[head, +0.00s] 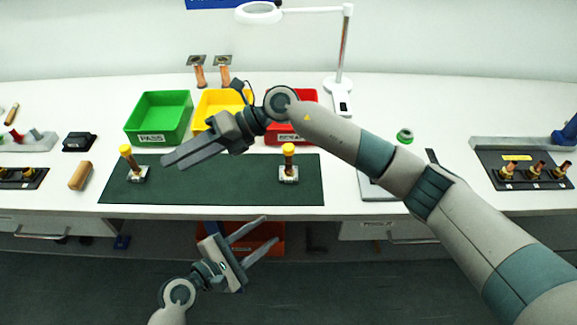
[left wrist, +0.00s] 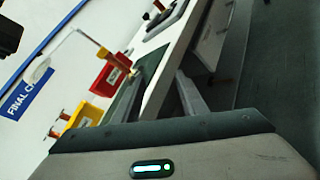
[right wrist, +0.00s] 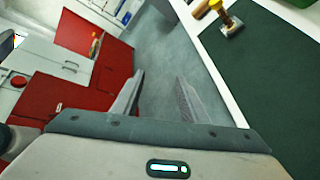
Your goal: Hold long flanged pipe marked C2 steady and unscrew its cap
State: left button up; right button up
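Two copper-coloured pipes with yellow caps stand in grey holders on the dark green mat (head: 225,190): a left pipe (head: 129,163) and a right pipe (head: 289,162). No C2 mark is legible, so I cannot tell which is C2. My right gripper (head: 172,162) is open and empty above the mat, between the pipes; its wrist view shows a yellow-capped pipe (right wrist: 226,19) at the top, apart from the fingers. My left gripper (head: 270,232) is open and empty in front of the table edge, below the right pipe; a capped pipe also shows in its wrist view (left wrist: 115,60).
Green (head: 160,117), yellow (head: 207,110) and red (head: 296,105) bins stand behind the mat. A magnifier lamp (head: 341,80) is behind. A wooden block (head: 80,176) lies left of the mat; a fittings tray (head: 520,170) lies far right. The mat's middle is clear.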

aim_at(287, 167)
jog(key=w+d+t+h, duration=0.1)
jog(key=w+d+h, duration=0.3)
jog(key=d, duration=0.3)
jog(key=w+d+f+t+h, duration=0.1)
jog(key=w+d+h, duration=0.3)
jog(key=d, duration=0.4)
jog(key=w+d+t+h, duration=0.1)
jog(key=w+d+h, duration=0.4)
jog(key=w+d, duration=0.1)
jog(key=shift+w+d+f, duration=0.15)
jog(key=shift+w+d, duration=0.05)
jog(key=shift+d, duration=0.45)
pick_arm(q)
jog(key=w+a+n+t, duration=0.1)
jog(key=w+n, duration=0.1)
jog(key=n, duration=0.1)
jog(key=w+a+r+n+t, duration=0.1)
jog(key=w+n, duration=0.1)
jog(key=n, duration=0.1)
jog(key=w+a+r+n+t+y, duration=0.1)
jog(key=w+n, duration=0.1)
jog(key=n, duration=0.1)
jog(key=shift+w+r+n+t, duration=0.2)
jog(key=shift+w+n+t, duration=0.1)
jog(key=shift+n, duration=0.1)
jog(key=shift+d, duration=0.1)
pick_arm(e)
jog(key=shift+a, duration=0.1)
